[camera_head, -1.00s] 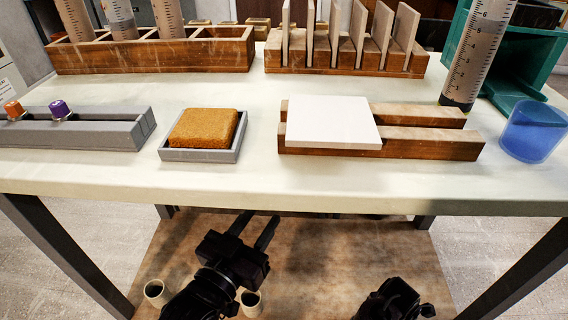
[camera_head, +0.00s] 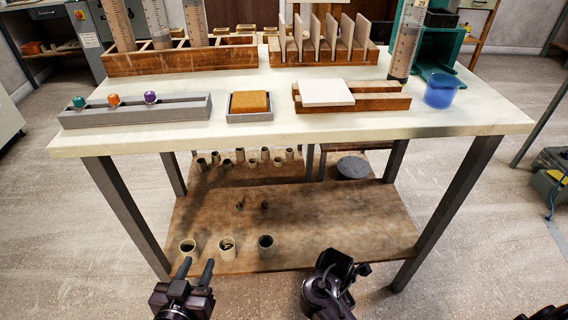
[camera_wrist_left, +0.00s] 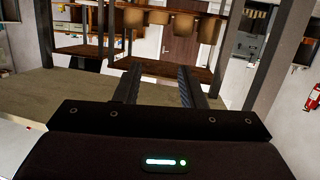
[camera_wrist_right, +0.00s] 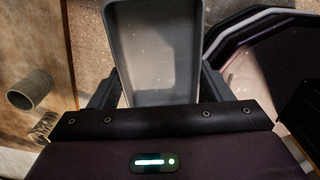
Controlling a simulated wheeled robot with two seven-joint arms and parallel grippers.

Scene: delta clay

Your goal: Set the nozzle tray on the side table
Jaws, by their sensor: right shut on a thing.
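In the right wrist view, my right gripper (camera_wrist_right: 158,82) is shut on a grey, open, rectangular tray (camera_wrist_right: 153,45); its visible inside looks empty. In the head view, the right wrist (camera_head: 330,285) is low in front of the table, and the held tray is not clearly seen. A long grey holder (camera_head: 185,108) with teal, orange and purple nozzles sits at the table's left. My left gripper (camera_head: 196,268) is open and empty, low in front of the lower shelf; its spread fingers also show in the left wrist view (camera_wrist_left: 158,75). I cannot tell which surface is the side table.
The cream worktable (camera_head: 300,125) carries a sponge in a grey dish (camera_head: 250,116), a white slab (camera_head: 325,92), a blue cup (camera_head: 441,90) and wooden racks. Several small pots stand on its lower shelf (camera_head: 330,225). Dark table legs stand near my arms.

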